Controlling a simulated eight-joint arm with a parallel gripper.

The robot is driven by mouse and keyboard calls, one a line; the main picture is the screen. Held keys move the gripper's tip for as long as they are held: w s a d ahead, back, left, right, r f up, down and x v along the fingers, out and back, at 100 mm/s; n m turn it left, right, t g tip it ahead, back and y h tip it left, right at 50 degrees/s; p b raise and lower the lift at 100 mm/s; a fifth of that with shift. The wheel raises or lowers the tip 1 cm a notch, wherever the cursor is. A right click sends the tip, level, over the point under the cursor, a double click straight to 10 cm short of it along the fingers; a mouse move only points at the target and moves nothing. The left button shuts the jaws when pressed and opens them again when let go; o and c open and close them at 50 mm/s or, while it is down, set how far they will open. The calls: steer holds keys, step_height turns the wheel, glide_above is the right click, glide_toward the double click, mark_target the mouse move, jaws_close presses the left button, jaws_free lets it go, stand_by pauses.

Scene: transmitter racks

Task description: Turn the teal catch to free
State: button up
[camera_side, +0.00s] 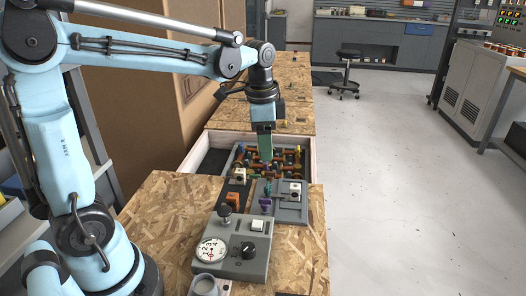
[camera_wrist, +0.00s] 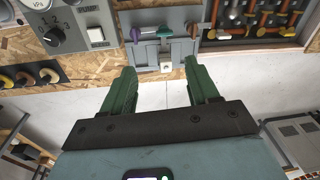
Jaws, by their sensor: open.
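The teal catch (camera_wrist: 165,29) is a small handle on a grey panel (camera_wrist: 152,53), between a purple handle (camera_wrist: 136,35) and an orange-red one (camera_wrist: 193,29) in the wrist view. In the side view the teal catch (camera_side: 267,184) is small and sits just below my gripper (camera_side: 267,160). My gripper has green fingers, which stand wide apart with nothing between them in the wrist view (camera_wrist: 158,66). The fingertips are apart from the catch there. The catch's exact setting is too small to tell.
A grey control box (camera_side: 234,247) with a dial and black knob stands nearer the side camera. The bench's right edge drops to open floor.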

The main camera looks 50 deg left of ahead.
mark_target(268, 184)
steer(key=shift+m+g, duration=0.6)
steer(key=shift+m, duration=0.1)
steer(key=f, duration=0.4)
steer(key=w+f, duration=0.1)
steer(key=f, duration=0.3)
steer(key=a+f, duration=0.1)
steer(key=f, duration=0.4)
steer(key=shift+w+a, duration=0.1)
steer(key=shift+w, duration=0.25)
steer(key=c, duration=1)
steer(key=shift+c, duration=0.2)
